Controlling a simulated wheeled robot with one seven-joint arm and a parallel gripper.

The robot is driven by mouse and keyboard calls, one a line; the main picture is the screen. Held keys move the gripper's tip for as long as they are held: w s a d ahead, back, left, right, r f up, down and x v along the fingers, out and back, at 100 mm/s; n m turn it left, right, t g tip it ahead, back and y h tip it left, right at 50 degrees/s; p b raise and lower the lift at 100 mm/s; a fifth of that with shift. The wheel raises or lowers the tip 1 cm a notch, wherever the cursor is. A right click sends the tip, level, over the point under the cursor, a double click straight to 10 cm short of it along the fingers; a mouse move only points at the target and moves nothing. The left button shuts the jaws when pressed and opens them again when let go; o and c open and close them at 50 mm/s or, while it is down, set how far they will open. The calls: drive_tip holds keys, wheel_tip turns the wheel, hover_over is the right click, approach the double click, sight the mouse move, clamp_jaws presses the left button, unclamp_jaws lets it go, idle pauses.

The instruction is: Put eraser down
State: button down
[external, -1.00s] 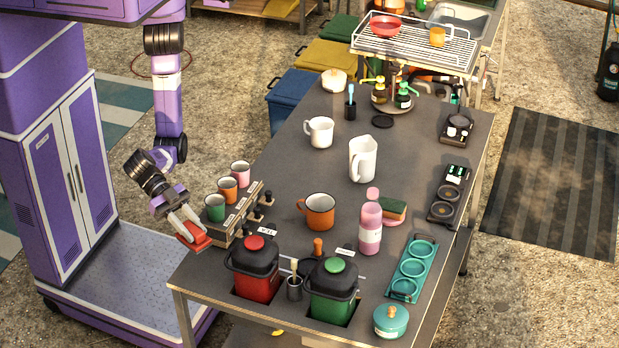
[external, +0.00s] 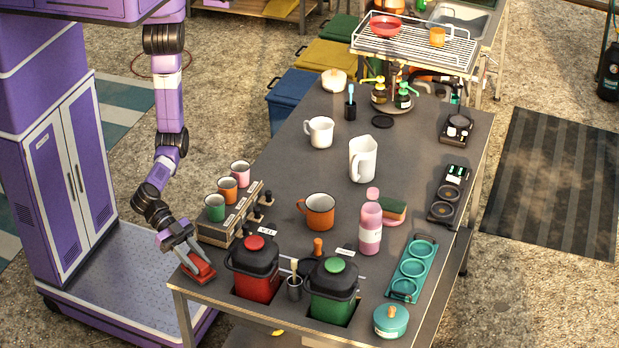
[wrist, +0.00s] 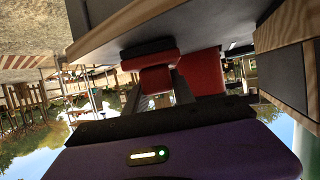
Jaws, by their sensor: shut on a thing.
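The eraser is a red block with a dark face (external: 200,270). It sits between the fingers of my gripper (external: 188,258), at the near left corner of the grey table (external: 205,290). My gripper is shut on it, tilted, with its fingers pointing down and to the right.
A wooden rack (external: 232,220) with three small mugs stands just behind my gripper. A red canister (external: 254,272) and a green canister (external: 333,290) are sunk in the table to the right. An orange mug (external: 318,211) stands farther in. Little bare table surrounds the eraser.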

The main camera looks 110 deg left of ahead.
drive_tip(key=shift+f, duration=0.1)
drive_tip(key=c, duration=1.1)
unclamp_jaws()
drive_tip(key=shift+o, duration=0.2)
drive_tip(key=shift+s, duration=0.1)
drive_tip(key=b+v, duration=0.1)
drive_tip(key=v, duration=1.1)
drive_tip(key=shift+a, duration=0.1)
